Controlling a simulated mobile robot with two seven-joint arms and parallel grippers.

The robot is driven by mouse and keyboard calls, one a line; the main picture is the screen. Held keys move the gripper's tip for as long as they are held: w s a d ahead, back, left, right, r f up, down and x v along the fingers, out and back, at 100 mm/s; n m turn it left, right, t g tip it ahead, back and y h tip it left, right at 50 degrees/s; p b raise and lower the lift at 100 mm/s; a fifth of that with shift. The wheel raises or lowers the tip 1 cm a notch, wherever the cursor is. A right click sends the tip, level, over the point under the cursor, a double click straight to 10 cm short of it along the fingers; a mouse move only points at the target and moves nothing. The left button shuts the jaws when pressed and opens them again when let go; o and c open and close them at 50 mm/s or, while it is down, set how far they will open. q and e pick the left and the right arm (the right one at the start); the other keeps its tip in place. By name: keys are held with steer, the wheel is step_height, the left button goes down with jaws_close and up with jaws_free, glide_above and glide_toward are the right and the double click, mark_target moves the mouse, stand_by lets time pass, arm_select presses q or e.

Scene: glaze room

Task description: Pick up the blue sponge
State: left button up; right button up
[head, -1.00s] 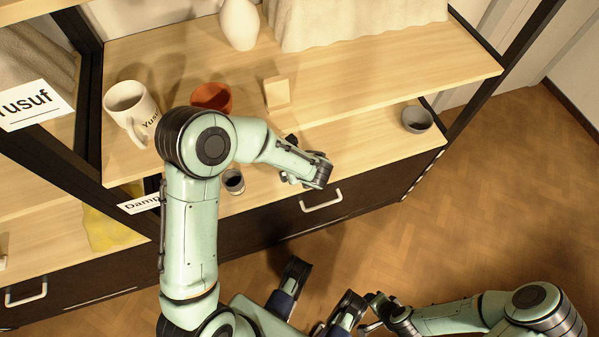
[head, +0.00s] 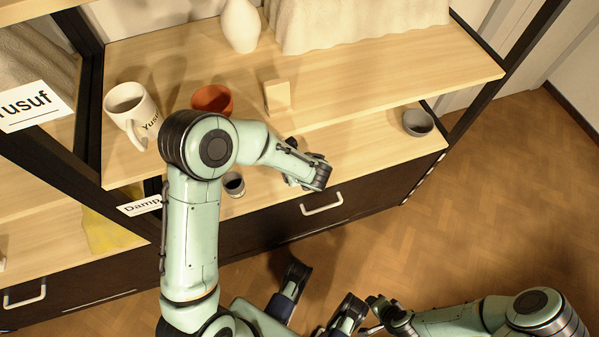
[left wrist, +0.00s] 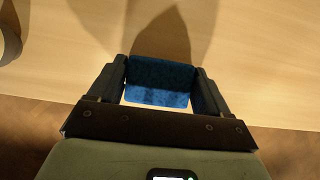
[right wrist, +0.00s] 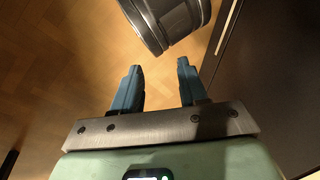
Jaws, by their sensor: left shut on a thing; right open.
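The blue sponge (left wrist: 160,82) shows between the two fingers of my left gripper (left wrist: 160,80) in the left wrist view. The fingers touch its left and right sides and are shut on it. Pale wood shelf board shows behind it; I cannot tell whether the sponge still rests on the board. In the head view my left gripper (head: 306,174) is over the front of the lower shelf (head: 370,145), and the sponge is hidden behind it. My right gripper (right wrist: 160,85) is open and empty over the wooden floor, away from the shelves.
A small grey cup (head: 234,184) stands left of my left gripper. A grey bowl (head: 417,122) stands at the lower shelf's right end. The upper shelf (head: 400,62) overhangs behind, with a white mug (head: 128,105), a terracotta pot (head: 212,99) and a white vase (head: 240,25).

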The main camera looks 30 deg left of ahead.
arm_select(q)
step_height(320, 180, up, 4)
steer(key=shift+f+p, duration=0.25)
steer(key=shift+p, duration=0.35)
steer(key=s+d, duration=1.1)
steer(key=d, duration=0.2)
steer(key=shift+s+d+f+b, duration=0.2)
steer(key=shift+s+d+b, duration=0.1)
steer(key=shift+s+d, duration=0.05)
arm_select(e)
steer(key=shift+s+a+r, duration=0.3)
steer(key=shift+s+r, duration=0.1)
steer(key=shift+s, duration=0.15)
